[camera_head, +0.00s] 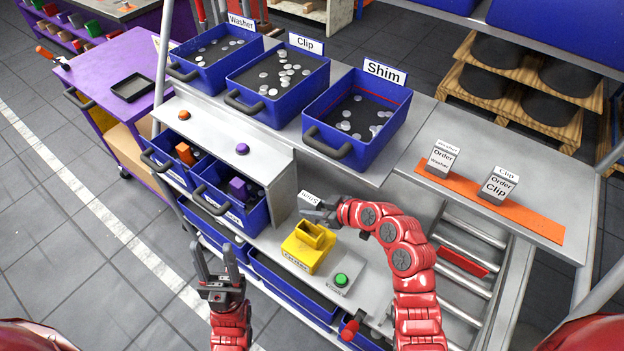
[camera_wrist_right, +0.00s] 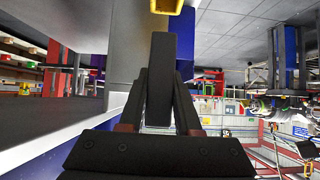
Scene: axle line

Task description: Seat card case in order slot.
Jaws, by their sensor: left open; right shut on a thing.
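My right gripper (camera_head: 328,212) is shut on a card case (camera_head: 311,198) with a white "Shim" label, held above the lower worktop. In the right wrist view the dark card case (camera_wrist_right: 160,80) stands between the fingers. Grey order blocks marked "Order Washer" (camera_head: 441,161) and "Order Clip" (camera_head: 497,189) stand on the right shelf, each with a small white card label on top. I cannot make out an order block for Shim. My left gripper (camera_head: 214,265) is open and empty, at the lower left in front of the rack.
A yellow carrier (camera_head: 303,254) with an open top stands just below the held case, beside a green button (camera_head: 341,280). Blue bins marked Washer (camera_head: 207,72), Clip (camera_head: 262,112) and Shim (camera_head: 375,140) line the upper shelf. An orange strip (camera_head: 540,225) runs along the right shelf.

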